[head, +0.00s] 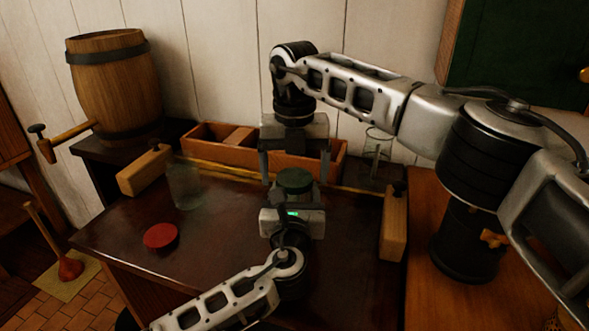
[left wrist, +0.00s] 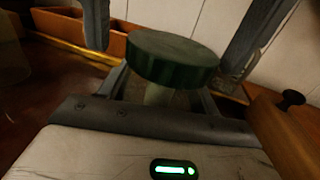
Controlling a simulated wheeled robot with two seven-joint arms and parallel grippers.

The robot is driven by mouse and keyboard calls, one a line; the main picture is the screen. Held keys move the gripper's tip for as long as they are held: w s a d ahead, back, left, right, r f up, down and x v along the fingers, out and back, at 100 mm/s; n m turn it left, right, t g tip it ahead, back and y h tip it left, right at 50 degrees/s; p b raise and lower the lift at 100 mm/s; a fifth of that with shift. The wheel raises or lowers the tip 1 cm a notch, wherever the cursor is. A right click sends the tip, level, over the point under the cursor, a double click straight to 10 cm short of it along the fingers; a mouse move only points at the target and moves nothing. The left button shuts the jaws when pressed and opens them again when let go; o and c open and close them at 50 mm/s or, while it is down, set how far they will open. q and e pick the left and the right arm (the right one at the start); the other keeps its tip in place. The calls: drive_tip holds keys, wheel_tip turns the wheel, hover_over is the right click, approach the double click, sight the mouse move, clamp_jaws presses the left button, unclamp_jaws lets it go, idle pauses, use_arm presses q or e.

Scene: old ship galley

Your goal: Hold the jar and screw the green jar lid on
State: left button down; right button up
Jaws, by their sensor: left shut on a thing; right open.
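The green jar lid (head: 294,181) sits on top of the jar, flat as far as I can see. In the left wrist view the lid (left wrist: 172,60) hides most of the jar; only a pale strip of the jar (left wrist: 158,96) shows below it. My left gripper (head: 293,200) is shut on the jar from the near side, its fingers on either side. My right gripper (head: 295,172) points down from above, open, with one finger on each side of the lid. In the left wrist view its fingers (left wrist: 176,35) stand apart from the lid.
A red lid (head: 160,236) lies on the dark table (head: 225,260). A clear jar (head: 184,187) stands behind it. A wooden divided box (head: 222,152) is at the back, with another glass (head: 378,148) to its right. A barrel (head: 113,85) stands at the far left.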

wheel_tip(320, 180, up, 12)
idle(0.6)
use_arm(q)
drive_tip(key=shift+c, duration=1.3)
unclamp_jaws()
drive_tip(key=shift+s, duration=0.1)
drive_tip(key=s, duration=1)
drive_tip(key=s+a, duration=0.1)
drive_tip(key=s, duration=0.4)
drive_tip(key=shift+s, duration=0.35)
